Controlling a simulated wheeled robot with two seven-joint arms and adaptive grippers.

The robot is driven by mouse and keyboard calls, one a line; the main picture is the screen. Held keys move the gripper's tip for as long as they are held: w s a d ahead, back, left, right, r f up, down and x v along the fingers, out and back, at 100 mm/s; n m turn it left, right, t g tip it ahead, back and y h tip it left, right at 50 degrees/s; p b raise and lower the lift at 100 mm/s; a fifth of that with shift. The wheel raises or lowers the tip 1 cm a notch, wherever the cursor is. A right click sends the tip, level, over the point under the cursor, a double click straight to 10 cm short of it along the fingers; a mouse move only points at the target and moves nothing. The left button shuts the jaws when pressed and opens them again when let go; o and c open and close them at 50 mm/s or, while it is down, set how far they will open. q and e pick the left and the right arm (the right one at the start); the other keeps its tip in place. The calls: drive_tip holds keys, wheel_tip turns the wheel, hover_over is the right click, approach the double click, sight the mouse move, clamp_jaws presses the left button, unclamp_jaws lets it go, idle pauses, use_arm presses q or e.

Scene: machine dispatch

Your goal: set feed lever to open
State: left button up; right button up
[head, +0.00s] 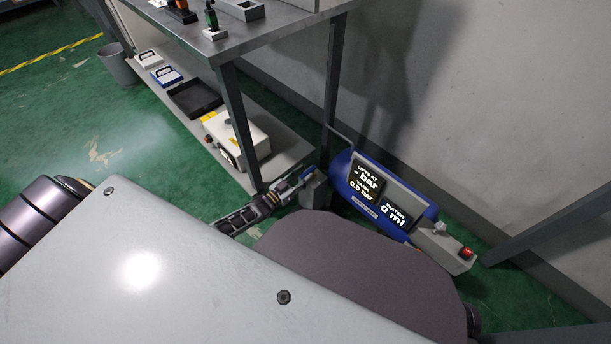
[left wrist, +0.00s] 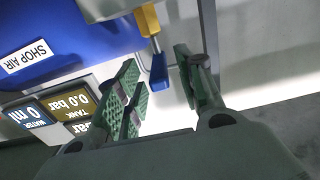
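The feed lever, a yellow stem with a blue tip (left wrist: 158,72), shows in the left wrist view beside the blue shop air tank (left wrist: 60,35). My left gripper (left wrist: 158,88) is open, its green-padded fingers on either side of the lever's blue tip. I see a gap on each side and cannot tell how deep the tip sits between them. In the head view the left gripper (head: 296,184) is low beside the table leg, left of the blue tank (head: 341,170). The lever is hard to make out there. The tank's displays read 0.0 bar and 0 ml. My right gripper is out of view.
A metal workbench (head: 270,32) stands above, its leg (head: 240,125) close to my left gripper. Its lower shelf holds a white box (head: 236,138) and a black tray (head: 195,98). A grey wall (head: 470,110) rises behind the tank. A red button (head: 465,252) sits at the tank's right end.

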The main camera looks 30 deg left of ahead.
use_arm(q)
drive_tip(key=shift+x, duration=0.95)
clamp_jaws()
